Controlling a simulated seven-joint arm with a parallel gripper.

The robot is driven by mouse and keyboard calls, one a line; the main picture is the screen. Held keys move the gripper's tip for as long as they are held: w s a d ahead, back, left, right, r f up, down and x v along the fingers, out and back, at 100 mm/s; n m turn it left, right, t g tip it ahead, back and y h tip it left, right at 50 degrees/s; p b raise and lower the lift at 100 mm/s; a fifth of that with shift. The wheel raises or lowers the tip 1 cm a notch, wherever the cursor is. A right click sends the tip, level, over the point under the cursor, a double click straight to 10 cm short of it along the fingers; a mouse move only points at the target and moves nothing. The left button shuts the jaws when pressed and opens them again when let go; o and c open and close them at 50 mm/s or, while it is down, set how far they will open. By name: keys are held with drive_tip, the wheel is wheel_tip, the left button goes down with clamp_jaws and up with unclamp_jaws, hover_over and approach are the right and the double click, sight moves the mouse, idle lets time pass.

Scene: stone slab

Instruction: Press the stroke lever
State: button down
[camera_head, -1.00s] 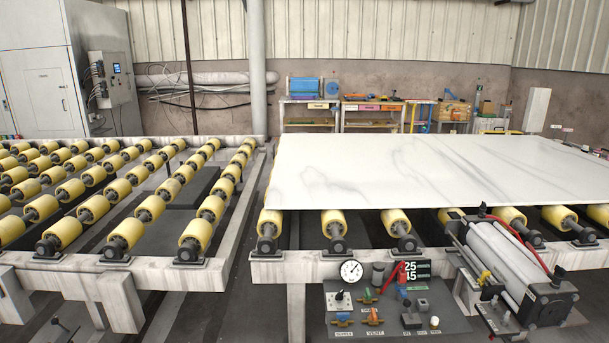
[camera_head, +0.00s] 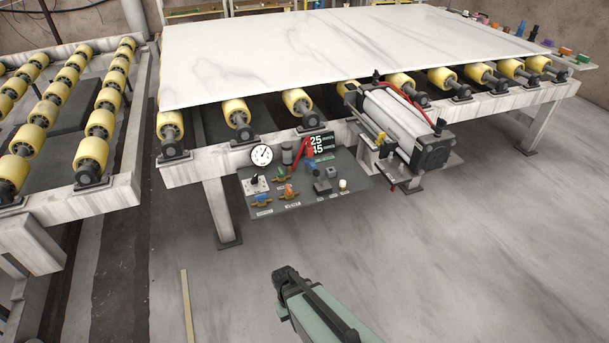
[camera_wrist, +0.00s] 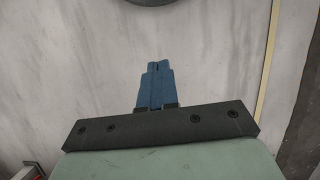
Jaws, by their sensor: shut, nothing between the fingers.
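The control panel (camera_head: 355,184) hangs at the front of the roller table. A red lever (camera_head: 297,150) stands tilted on it, beside a small digital display (camera_head: 317,143). I cannot read which control is labelled as the stroke lever. My gripper's blue fingers (camera_wrist: 157,66) are together and empty in the wrist view, over bare grey floor. In the head view my pale green arm end shows at the bottom, in front of the panel and well apart from it. The fingers are not clear there.
The panel also carries a round gauge (camera_head: 262,155), valves with coloured handles and several small knobs. A cylinder unit (camera_head: 393,125) juts out right of the panel. A white marble slab (camera_head: 330,50) lies on yellow rollers. The floor before the table is open.

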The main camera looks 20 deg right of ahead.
drive_tip(key=w+d+r+n+t+h, duration=0.1)
drive_tip(key=w+r, duration=0.5)
drive_tip(key=w, duration=0.8)
drive_tip(key=w+d+r+n+t+h, duration=0.1)
drive_tip(key=w+r+n+h, duration=0.3)
drive_tip(key=w, duration=1.1)
drive_tip(key=w+d+r+n+t+h, duration=0.1)
drive_tip(key=w+r+n+t+h, duration=0.1)
drive_tip(key=w+r, duration=0.7)
drive_tip(key=shift+w+d+r+t+h, duration=0.1)
drive_tip(key=shift+w+t+h, duration=0.15)
drive_tip(key=shift+w, duration=1.35)
drive_tip(key=shift+w+d+r+t+h, duration=0.15)
drive_tip(key=shift+w+h, duration=0.1)
drive_tip(key=shift+w, duration=1.3)
drive_tip(key=w+d+r+n+h, duration=0.1)
drive_tip(key=d+r+n+h, duration=0.3)
drive_tip(key=n, duration=0.6)
drive_tip(key=shift+w+r+g+h, duration=0.3)
drive_tip(key=shift+r+g, duration=0.1)
drive_tip(key=shift+r, duration=0.25)
drive_tip(key=shift+d, duration=0.1)
